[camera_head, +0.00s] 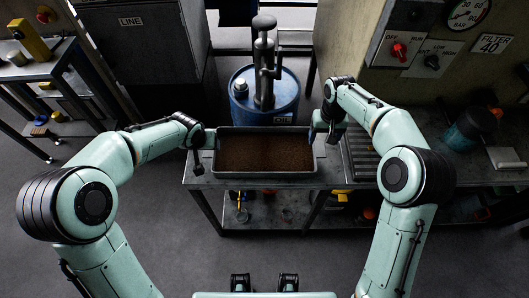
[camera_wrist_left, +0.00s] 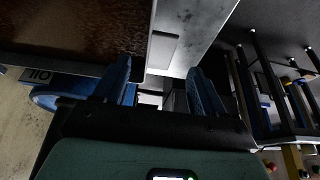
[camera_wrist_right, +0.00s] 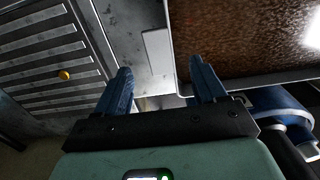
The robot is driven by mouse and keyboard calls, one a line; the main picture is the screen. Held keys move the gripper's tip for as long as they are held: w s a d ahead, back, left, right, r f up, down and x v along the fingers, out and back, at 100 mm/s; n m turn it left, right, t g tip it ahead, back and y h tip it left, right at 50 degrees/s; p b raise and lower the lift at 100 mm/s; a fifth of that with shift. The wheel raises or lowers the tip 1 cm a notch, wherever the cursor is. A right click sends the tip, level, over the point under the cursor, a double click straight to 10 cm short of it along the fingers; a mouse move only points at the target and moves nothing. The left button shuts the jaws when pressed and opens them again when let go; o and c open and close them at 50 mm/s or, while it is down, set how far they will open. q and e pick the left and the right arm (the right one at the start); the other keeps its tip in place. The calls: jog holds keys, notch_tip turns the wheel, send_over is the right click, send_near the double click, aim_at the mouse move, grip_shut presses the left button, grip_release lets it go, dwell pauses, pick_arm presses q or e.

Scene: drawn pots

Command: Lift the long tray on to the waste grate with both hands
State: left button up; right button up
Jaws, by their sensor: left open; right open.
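The long tray (camera_head: 265,175) is a grey metal tray full of brown, grainy stuff. It sits flat on the metal bench, left of the slatted waste grate (camera_head: 362,157). My left gripper (camera_head: 207,140) is open at the tray's left end; in the left wrist view its blue fingers (camera_wrist_left: 163,85) lie either side of the end rim, near a pale plate. My right gripper (camera_head: 322,125) is open at the right end; in the right wrist view its fingers (camera_wrist_right: 161,72) lie either side of that rim. I cannot tell whether any finger touches the tray.
A blue oil drum (camera_head: 264,97) with a pump stands close behind the tray. A control panel (camera_head: 404,48) with knobs is at the back right. A dark teal container (camera_head: 466,130) stands farther right on the bench.

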aim_at(320, 148)
pick_arm(q)
jog(key=x, duration=0.6)
jog(key=shift+w+f, duration=0.2)
jog(key=shift+f, duration=0.1)
pick_arm(e)
notch_tip(320, 148, down, 7)
jog(key=shift+r, duration=0.15)
pick_arm(q)
grip_shut()
pick_arm(e)
grip_shut()
pick_arm(q)
jog(key=shift+r, duration=0.1)
pick_arm(e)
jog(key=shift+r, duration=0.1)
